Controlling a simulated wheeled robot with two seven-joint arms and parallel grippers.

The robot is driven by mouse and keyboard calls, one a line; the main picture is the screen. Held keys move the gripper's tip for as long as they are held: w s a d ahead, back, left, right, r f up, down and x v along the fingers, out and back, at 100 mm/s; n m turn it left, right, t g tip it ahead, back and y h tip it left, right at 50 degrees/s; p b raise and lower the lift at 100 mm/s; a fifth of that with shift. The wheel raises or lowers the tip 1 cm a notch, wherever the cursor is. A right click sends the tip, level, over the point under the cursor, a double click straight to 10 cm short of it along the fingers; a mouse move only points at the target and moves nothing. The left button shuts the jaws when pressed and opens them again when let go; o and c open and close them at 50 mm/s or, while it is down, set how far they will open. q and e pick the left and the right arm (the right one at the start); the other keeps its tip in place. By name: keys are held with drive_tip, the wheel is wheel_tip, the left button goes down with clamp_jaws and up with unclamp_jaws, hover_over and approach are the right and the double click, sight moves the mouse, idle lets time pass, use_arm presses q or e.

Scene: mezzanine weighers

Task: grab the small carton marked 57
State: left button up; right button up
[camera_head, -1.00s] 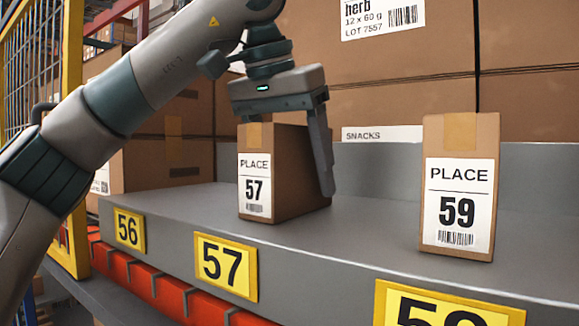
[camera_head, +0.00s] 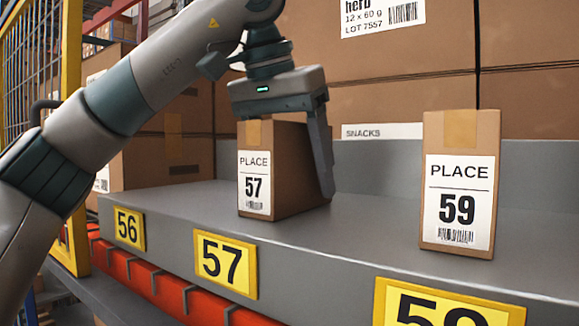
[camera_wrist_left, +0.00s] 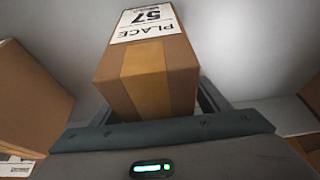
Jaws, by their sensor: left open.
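The small carton marked 57 (camera_head: 290,172) stands upright on the grey shelf (camera_head: 350,232), behind the yellow 57 plate. Its white label faces the front. My left gripper (camera_head: 285,165) is over it from above, with one finger showing down the carton's right side. The other finger is hidden behind the carton in the head view. In the left wrist view the carton (camera_wrist_left: 152,80) lies between the open fingers, with its taped top close to the palm. I cannot tell whether the fingers touch it. My right gripper is not in view.
A carton marked 59 (camera_head: 459,185) stands on the shelf to the right. Large brown boxes (camera_head: 410,100) fill the back behind a grey ledge. Yellow number plates (camera_head: 226,264) line the shelf front, above a red strip. A yellow mesh frame (camera_head: 72,100) is at left.

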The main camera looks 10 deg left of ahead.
sight(296, 143)
use_arm(q)
drive_tip(key=c, duration=1.5)
drive_tip(key=shift+r, duration=0.25)
drive_tip(key=shift+r+b, duration=0.35)
drive_tip(key=shift+r, duration=0.45)
wheel_tip(296, 143, up, 2)
drive_tip(key=shift+r, duration=0.1)
drive_tip(key=d+r, duration=0.7)
drive_tip(key=d, duration=0.4)
drive_tip(key=shift+s+d+r, duration=0.15)
drive_tip(key=shift+s+d, duration=0.2)
drive_tip(key=shift+s, duration=0.1)
